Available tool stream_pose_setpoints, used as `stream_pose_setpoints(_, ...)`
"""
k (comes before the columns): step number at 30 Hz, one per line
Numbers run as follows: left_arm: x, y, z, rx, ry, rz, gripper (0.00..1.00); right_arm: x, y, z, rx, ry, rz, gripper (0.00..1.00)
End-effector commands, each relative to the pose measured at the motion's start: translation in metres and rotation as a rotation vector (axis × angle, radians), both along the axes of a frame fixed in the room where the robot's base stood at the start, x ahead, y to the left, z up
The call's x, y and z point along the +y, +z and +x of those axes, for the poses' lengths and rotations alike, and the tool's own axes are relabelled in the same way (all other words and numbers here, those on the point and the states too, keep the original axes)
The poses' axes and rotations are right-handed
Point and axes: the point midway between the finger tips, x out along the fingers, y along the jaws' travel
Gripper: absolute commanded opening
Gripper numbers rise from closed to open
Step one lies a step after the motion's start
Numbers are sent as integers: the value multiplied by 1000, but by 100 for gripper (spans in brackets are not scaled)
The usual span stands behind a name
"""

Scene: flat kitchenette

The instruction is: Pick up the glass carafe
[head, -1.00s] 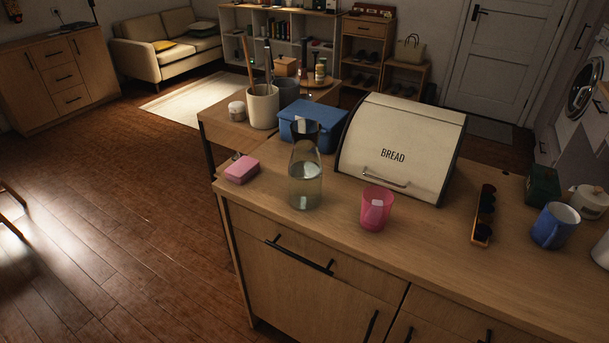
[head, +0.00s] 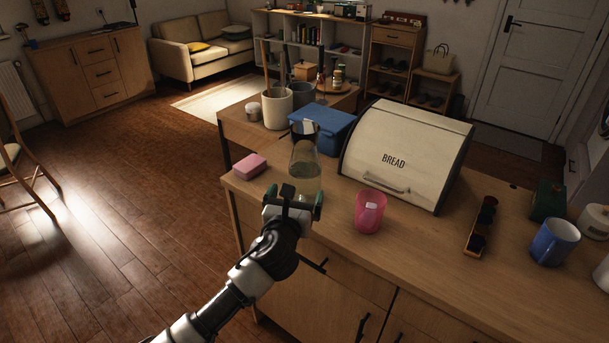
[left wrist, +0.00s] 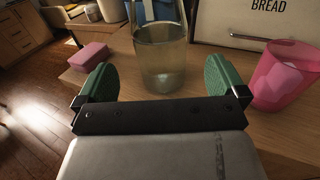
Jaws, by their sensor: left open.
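The glass carafe (head: 305,168) stands upright on the wooden counter, clear glass with water in it and a dark collar at the neck. Its lower body also shows in the left wrist view (left wrist: 161,62). My left gripper (head: 296,198) is at the counter's front edge, just in front of the carafe and low down. In the left wrist view the green fingertips (left wrist: 159,82) are spread wide and empty, with the carafe ahead, between their lines. In the head view the gripper hides the carafe's base. My right gripper is not in view.
A pink cup (head: 369,211) stands close on the right, near the right finger in the wrist view. A pink sponge-like block (head: 250,166) lies to the left. A blue box (head: 326,124) and the bread bin (head: 402,150) stand behind.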

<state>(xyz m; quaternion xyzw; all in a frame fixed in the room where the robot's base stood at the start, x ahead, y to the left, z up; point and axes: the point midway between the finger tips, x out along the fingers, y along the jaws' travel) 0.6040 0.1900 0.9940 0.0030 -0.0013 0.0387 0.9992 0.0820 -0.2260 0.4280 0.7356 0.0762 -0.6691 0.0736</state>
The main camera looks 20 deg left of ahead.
Motion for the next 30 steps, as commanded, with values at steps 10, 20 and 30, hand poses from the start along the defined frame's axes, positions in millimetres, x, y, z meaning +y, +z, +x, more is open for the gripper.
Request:
stream_pose_setpoints(10,4,0,46,2,0,-5,100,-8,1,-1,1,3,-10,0)
stream_pose_setpoints(20,9,3,86,1,1,-8,100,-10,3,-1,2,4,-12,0)
stream_pose_setpoints(30,10,2,99,1,0,-7,100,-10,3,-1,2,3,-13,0)
